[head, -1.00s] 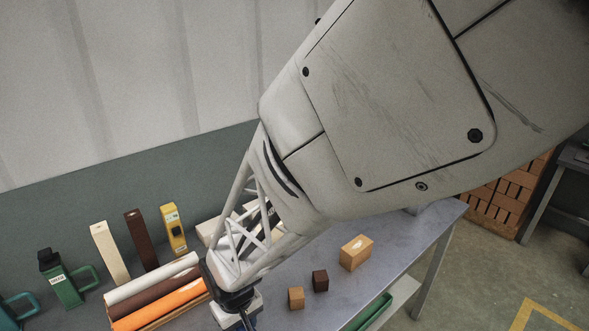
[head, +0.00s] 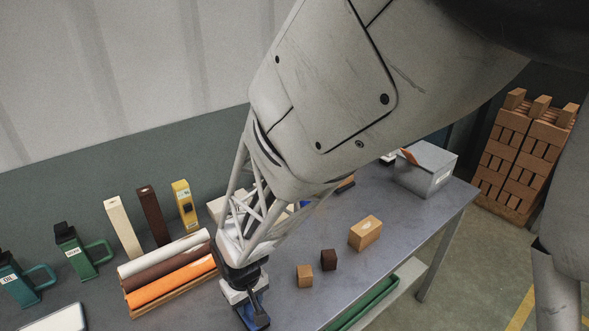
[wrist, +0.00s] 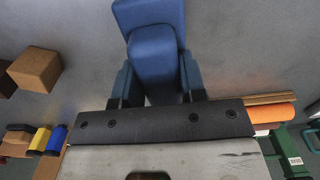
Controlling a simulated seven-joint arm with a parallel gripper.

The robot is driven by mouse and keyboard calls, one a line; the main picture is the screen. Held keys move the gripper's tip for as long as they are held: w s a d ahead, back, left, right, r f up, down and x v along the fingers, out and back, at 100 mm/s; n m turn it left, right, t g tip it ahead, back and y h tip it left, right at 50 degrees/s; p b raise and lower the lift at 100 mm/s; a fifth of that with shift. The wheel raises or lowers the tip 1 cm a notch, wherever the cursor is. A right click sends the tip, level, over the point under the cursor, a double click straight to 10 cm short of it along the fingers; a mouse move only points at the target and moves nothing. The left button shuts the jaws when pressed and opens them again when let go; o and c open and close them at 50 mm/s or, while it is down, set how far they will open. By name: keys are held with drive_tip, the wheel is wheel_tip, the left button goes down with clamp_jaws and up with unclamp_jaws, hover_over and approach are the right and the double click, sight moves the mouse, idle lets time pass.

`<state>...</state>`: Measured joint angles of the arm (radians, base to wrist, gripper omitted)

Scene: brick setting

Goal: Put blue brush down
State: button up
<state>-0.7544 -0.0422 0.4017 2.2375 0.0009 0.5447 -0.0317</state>
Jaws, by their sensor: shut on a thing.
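The blue brush (wrist: 153,58) is between the two fingers of my gripper (wrist: 157,82) in the wrist view, and the gripper is shut on it. A wider blue part of it (wrist: 150,14) extends toward the top of that view. In the head view my gripper (head: 256,312) points down at the bottom edge, over the grey table (head: 345,285), just right of the coloured rolls. Only a little blue shows there, so I cannot tell whether the brush touches the table.
White, brown and orange rolls (head: 172,288) lie left of the gripper. Small wooden blocks (head: 305,276) and a larger block (head: 365,232) stand to the right. Upright bars and green jugs (head: 80,255) line the back left. A grey box (head: 427,168) stands at the far right end.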

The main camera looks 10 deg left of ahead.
drive_tip(key=shift+f, duration=0.3)
drive_tip(key=shift+f, duration=0.1)
drive_tip(key=o, duration=1)
drive_tip(key=shift+r, duration=6.1)
